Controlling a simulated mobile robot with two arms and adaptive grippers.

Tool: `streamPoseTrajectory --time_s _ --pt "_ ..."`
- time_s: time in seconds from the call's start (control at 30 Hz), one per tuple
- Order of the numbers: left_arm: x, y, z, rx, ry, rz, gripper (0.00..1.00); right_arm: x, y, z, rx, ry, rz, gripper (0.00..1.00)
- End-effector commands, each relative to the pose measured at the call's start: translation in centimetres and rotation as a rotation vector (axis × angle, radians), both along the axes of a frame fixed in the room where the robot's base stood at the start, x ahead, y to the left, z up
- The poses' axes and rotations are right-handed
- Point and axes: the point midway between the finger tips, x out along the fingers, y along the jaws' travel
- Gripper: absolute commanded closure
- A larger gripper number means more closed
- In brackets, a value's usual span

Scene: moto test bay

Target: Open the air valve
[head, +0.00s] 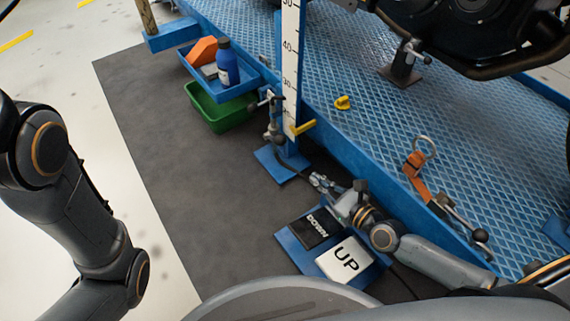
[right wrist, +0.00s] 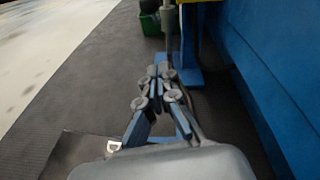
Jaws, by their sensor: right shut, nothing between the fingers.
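A yellow lever (head: 303,127) sticks out to the right from the lower part of the blue post, below a white scale; I take it for the air valve's handle. Grey fittings (head: 271,122) hang on the post's left side. My right gripper (head: 316,179) is shut and empty, low over the dark mat, in front of the post's foot and apart from the lever. In the right wrist view its fingertips (right wrist: 160,71) meet, pointing towards the post's blue foot (right wrist: 188,77). My left arm shows at the left of the head view, but its gripper is out of frame.
Pedal plates marked UP (head: 345,262) and with other lettering (head: 312,230) lie under my right arm. The blue lift platform (head: 440,130) borders the right, with an orange strap (head: 416,170) and a yellow piece (head: 342,103). A green bin (head: 214,112) and blue tray stand behind.

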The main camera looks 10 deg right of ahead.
Motion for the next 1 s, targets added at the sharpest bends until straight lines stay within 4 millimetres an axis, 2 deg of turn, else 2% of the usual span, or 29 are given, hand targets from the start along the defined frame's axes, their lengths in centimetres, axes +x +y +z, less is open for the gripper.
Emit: streamPoseTrajectory --time_s 0.13,0.27,0.67,0.8,1.0 --pt "-0.6 0.0 -0.2 0.0 -0.016 0.001 0.6 0.0 -0.3 -0.4 0.027 0.001 -0.015 1.0" --pt "-0.5 0.0 -0.4 0.001 -0.015 0.001 0.6 1.3 0.2 -0.6 0.03 -0.001 -0.019 1.0" --pt "-0.5 0.0 -2.5 0.001 -0.014 0.001 0.6 8.8 3.8 -2.2 0.029 0.0 -0.017 1.0" --pt "-0.5 0.0 -1.1 0.001 -0.013 0.0 0.6 9.4 4.5 0.2 0.031 0.001 -0.017 1.0" --pt "-0.6 0.0 -1.2 0.001 -0.018 0.001 0.6 9.8 5.0 1.4 0.027 0.002 -0.014 1.0"
